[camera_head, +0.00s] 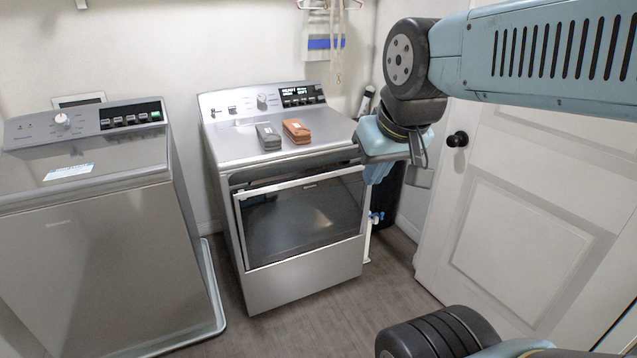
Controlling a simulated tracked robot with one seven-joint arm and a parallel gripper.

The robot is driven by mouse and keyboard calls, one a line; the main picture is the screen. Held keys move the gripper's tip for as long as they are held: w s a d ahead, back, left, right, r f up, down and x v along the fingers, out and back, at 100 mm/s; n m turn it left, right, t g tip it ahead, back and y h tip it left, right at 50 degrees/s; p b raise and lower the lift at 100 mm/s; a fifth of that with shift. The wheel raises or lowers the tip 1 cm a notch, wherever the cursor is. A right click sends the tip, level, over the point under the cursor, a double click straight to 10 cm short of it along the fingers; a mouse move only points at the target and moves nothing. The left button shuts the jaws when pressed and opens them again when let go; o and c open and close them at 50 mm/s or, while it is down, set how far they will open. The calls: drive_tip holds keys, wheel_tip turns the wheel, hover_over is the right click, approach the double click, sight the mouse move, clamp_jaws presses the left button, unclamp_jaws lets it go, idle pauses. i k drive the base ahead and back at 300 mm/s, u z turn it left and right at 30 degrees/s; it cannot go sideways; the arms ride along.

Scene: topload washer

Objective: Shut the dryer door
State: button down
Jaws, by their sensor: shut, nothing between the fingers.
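The dryer (300,288) is the silver machine in the middle of the head view. Its door (303,222) has a dark window in a silver frame. The door's top edge stands a little out from the body, with a dark gap above it, so it looks slightly ajar, tilted out at the top. My gripper (376,172) is shut and empty, pointing down by the dryer's upper right front corner, close to the right end of the door's top edge. I cannot tell whether it touches the door.
A silver washer (95,260) stands at the left. A grey item (268,136) and an orange-brown item (296,131) lie on the dryer's top. A white room door (530,215) with a black knob (457,139) is at the right. Floor (330,320) before the dryer is clear.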

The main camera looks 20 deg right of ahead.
sight(297, 214)
drive_tip(key=k, duration=1)
drive_tip(key=u, duration=0.35)
drive_tip(key=i, duration=1.65)
drive_tip(key=z, duration=0.15)
